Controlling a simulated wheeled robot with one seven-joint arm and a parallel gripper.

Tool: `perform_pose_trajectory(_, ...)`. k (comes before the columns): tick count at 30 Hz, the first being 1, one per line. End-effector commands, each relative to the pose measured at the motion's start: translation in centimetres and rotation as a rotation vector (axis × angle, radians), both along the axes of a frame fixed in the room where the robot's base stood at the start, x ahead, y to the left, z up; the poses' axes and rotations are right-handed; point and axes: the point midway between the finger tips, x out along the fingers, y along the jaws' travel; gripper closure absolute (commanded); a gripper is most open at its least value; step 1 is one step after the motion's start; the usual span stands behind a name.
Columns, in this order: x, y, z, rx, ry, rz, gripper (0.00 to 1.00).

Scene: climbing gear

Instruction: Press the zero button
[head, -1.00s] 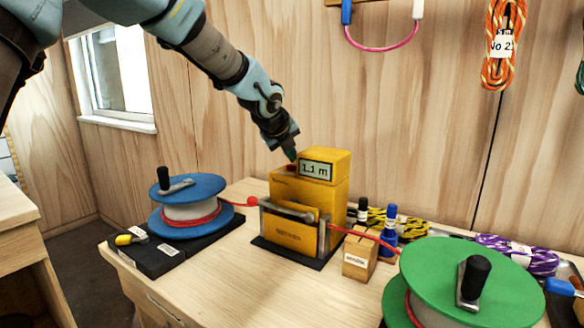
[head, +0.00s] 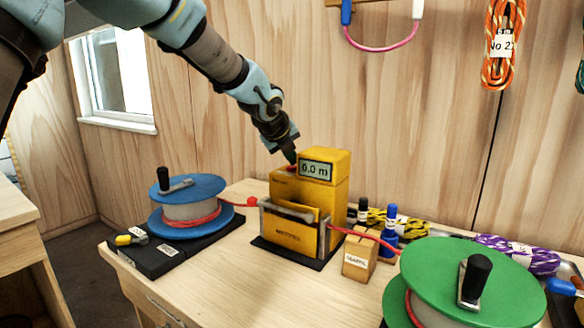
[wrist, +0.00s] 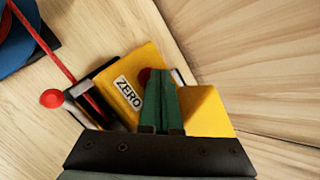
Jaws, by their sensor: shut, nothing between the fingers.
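The yellow rope meter (head: 312,203) stands on the bench, and its display (head: 316,169) reads 0.0 m. The red zero button (wrist: 145,75) is on the lower top face of the meter, beside the ZERO label (wrist: 128,90) in the wrist view. My gripper (head: 291,158) is shut and empty, pointing down at the button. Its green fingertips (wrist: 158,75) cover most of the button in the wrist view; they appear to touch it.
A blue reel (head: 188,188) stands to the left and a green reel (head: 440,265) to the front right. A red cord runs between them through the meter.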

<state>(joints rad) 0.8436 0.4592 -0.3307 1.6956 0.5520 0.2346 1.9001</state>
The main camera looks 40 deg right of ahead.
Motion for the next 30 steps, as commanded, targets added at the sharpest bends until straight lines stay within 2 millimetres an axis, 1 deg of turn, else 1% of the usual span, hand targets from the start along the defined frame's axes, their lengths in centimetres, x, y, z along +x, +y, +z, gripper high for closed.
perform_pose_trajectory(6, 0.0, 0.0, -0.4, 0.001, 0.001, 0.000, 1.00)
perform_pose_trajectory(14, 0.0, 0.0, -0.3, 0.001, 0.001, 0.000, 1.00)
perform_pose_trajectory(17, 0.0, 0.0, -0.1, 0.002, 0.001, -0.001, 1.00)
perform_pose_trajectory(25, 0.0, 0.0, 1.3, 0.001, 0.001, 0.001, 1.00)
perform_pose_trajectory(30, 0.0, 0.0, 1.5, 0.001, 0.001, 0.001, 1.00)
